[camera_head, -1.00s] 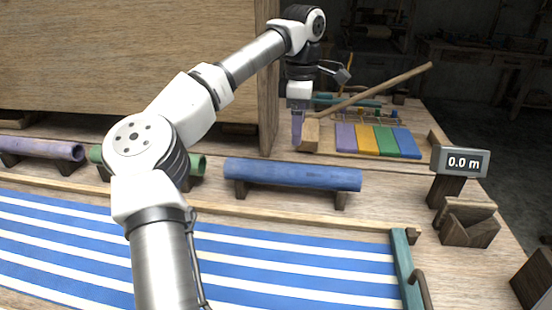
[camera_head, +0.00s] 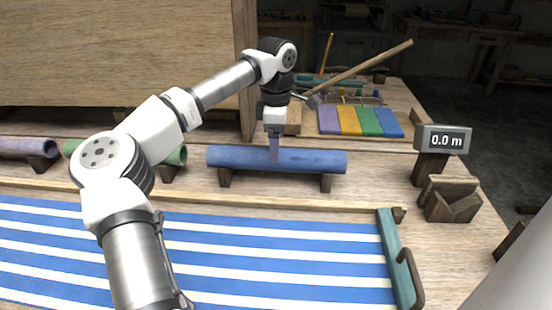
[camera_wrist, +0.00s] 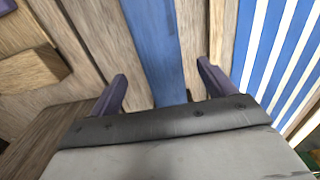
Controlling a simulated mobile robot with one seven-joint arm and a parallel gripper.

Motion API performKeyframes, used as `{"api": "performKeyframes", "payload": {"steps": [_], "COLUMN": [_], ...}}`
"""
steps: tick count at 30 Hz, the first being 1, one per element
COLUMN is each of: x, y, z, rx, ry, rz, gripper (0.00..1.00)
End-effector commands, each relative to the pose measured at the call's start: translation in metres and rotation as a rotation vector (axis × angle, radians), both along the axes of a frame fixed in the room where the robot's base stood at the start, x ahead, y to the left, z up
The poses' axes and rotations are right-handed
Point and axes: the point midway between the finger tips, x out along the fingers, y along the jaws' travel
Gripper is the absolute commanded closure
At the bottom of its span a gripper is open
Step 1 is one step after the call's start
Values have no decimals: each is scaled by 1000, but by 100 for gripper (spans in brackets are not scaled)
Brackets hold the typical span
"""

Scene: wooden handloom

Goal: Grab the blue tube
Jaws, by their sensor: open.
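The blue tube (camera_head: 312,160) lies level across two dark wooden supports, in the middle of the head view. My gripper (camera_head: 274,153) points down over the tube, a little left of its right half. In the wrist view the blue tube (camera_wrist: 154,45) runs between the two purple fingers of my gripper (camera_wrist: 162,85). The fingers are apart, one on each side of the tube, with nothing held. Whether they are level with the tube or still above it I cannot tell.
A green tube (camera_head: 176,156) and a purple tube (camera_head: 28,147) lie to the left. The blue and white striped cloth (camera_head: 270,250) is in front. A wooden block (camera_head: 293,118) and coloured strips (camera_head: 360,121) lie behind. A display (camera_head: 443,139) stands at the right.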

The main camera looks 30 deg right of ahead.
Motion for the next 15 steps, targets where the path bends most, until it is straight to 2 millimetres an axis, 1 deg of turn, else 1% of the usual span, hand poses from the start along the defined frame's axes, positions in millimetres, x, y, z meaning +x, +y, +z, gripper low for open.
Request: {"api": "performKeyframes", "payload": {"steps": [4, 7, 14, 15], "x": [-3, -2, -2, -2], "y": [2, 2, 2, 2], "z": [-24, -35, -37, -37], "rx": [1, 0, -1, -1], "ry": [4, 2, 1, 1], "rz": [-1, -1, 0, 0], "gripper": [18, 18, 18, 23]}}
